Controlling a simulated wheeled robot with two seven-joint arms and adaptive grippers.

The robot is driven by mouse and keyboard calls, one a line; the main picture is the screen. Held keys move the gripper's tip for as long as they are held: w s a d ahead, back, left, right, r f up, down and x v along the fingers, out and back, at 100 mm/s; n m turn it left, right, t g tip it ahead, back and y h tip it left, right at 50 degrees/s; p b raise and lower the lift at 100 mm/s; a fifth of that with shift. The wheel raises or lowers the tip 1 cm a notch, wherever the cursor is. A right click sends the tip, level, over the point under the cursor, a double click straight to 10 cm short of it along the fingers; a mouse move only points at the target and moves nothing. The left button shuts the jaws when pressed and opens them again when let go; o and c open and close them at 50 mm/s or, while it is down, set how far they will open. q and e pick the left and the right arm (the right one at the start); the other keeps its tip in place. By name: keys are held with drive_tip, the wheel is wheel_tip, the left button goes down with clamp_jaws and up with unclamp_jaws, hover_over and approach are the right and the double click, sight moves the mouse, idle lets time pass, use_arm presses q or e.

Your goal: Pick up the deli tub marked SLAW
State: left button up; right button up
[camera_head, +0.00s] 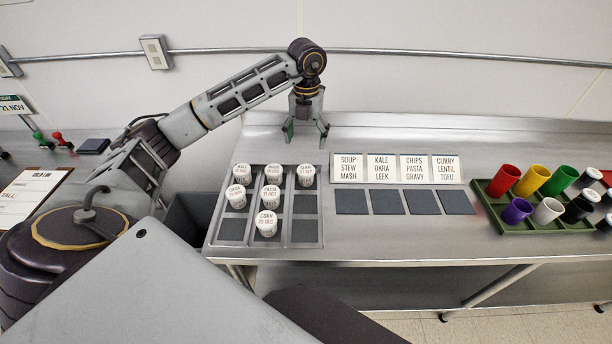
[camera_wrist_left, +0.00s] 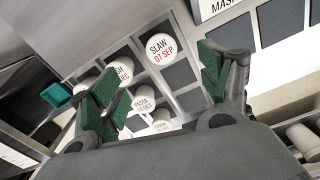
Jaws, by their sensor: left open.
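The deli tub marked SLAW (camera_head: 307,175) is a small white tub with a printed lid. It stands upright in the far right compartment of the sectioned tray (camera_head: 304,228). In the left wrist view the SLAW tub (camera_wrist_left: 160,48) shows whole, its lid reading 07 SEP. My left gripper (camera_head: 306,136) is open and empty, pointing down just behind the tray's far edge, apart from the SLAW tub. In the left wrist view its green fingers (camera_wrist_left: 160,84) stand wide apart, with the SLAW tub beyond and between them. My right gripper is not in view.
Other white tubs stand near it, including a MASH tub (camera_wrist_left: 121,70), a PASTA tub (camera_head: 270,197) and a CORN tub (camera_head: 266,223). Right of the tray are a label board (camera_head: 396,178) and dark pads. A green rack (camera_head: 490,204) holds coloured cups farther right.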

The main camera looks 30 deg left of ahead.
sight(306, 169)
use_arm(q)
drive_tip(key=shift+d+n, duration=0.1)
drive_tip(key=shift+n, duration=0.4)
drive_tip(key=shift+f, duration=0.15)
drive_tip(key=shift+f+p, duration=0.5)
drive_tip(key=shift+f, duration=3.65)
drive_tip(key=shift+f, duration=0.1)
drive_tip(key=shift+f, duration=0.45)
drive_tip(key=shift+s+f+p, duration=0.1)
drive_tip(key=shift+f+p, duration=0.7)
drive_tip(key=shift+f, duration=1.25)
drive_tip(key=c, duration=1.2)
